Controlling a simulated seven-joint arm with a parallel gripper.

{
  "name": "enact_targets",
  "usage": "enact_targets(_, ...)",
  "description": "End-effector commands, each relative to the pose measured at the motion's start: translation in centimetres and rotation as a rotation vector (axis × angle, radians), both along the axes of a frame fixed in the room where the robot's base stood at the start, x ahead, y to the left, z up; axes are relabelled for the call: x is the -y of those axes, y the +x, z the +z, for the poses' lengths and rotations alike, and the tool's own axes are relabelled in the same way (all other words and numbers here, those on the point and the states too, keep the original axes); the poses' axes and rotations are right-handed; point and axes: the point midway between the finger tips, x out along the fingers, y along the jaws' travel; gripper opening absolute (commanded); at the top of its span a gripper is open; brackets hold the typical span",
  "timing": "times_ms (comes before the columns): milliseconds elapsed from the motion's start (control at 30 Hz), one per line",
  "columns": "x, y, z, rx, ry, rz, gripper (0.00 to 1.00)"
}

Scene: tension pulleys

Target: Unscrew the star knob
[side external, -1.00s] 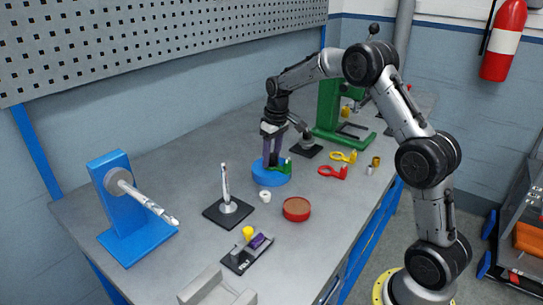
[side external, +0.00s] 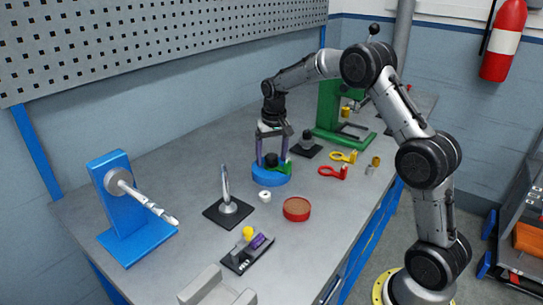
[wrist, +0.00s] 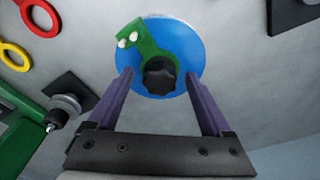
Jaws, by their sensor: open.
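The black star knob (wrist: 160,75) sits on a green bracket (wrist: 133,43) on top of a round blue base (wrist: 183,45). In the side external view the knob (side external: 271,160) shows between the fingers, above the blue base (side external: 270,178). My gripper (side external: 272,158) points down over the base. Its two purple fingers stand apart on either side of the knob. In the wrist view my gripper (wrist: 158,80) is open, with visible gaps between the fingers and the knob. Two white pins show on the bracket beside the knob.
A black-based post (side external: 307,140) and the green press (side external: 328,108) stand just behind. Red (side external: 333,172) and yellow (side external: 344,156) ring tools lie to the right. A red round container (side external: 296,209) and white ring (side external: 265,196) are in front.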

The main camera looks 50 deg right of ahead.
Motion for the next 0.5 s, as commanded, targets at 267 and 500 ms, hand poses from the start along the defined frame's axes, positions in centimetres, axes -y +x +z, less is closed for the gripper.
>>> enact_targets(267, -0.05, 0.06, -0.01, 0.000, 0.000, -0.322, 0.84)
enact_targets(500, -0.02, 0.06, -0.03, -0.001, 0.000, -0.612, 0.84)
